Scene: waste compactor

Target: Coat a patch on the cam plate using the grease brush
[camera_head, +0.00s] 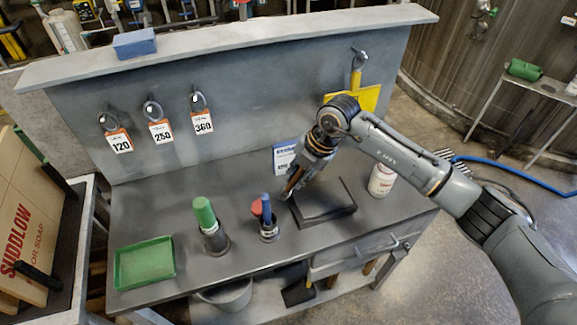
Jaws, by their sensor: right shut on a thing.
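My right gripper (294,184) comes in from the right and is shut on a slim brown-handled tool, which looks like the grease brush (292,181). The fingers hide most of it, and its bristles cannot be made out. The gripper points down over the left edge of a dark flat block on the bench, which looks like the cam plate (326,201). I cannot tell whether the brush touches the block. No coated patch can be made out on it. My left gripper is not in view.
On the grey bench (165,215) stand a green tray (145,263), a green-topped cylinder (208,226), a holder with red and blue handles (268,225), a white can (382,180) and a card (285,156). Numbered tags (161,131) and a yellow sign (368,97) hang on the back panel.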

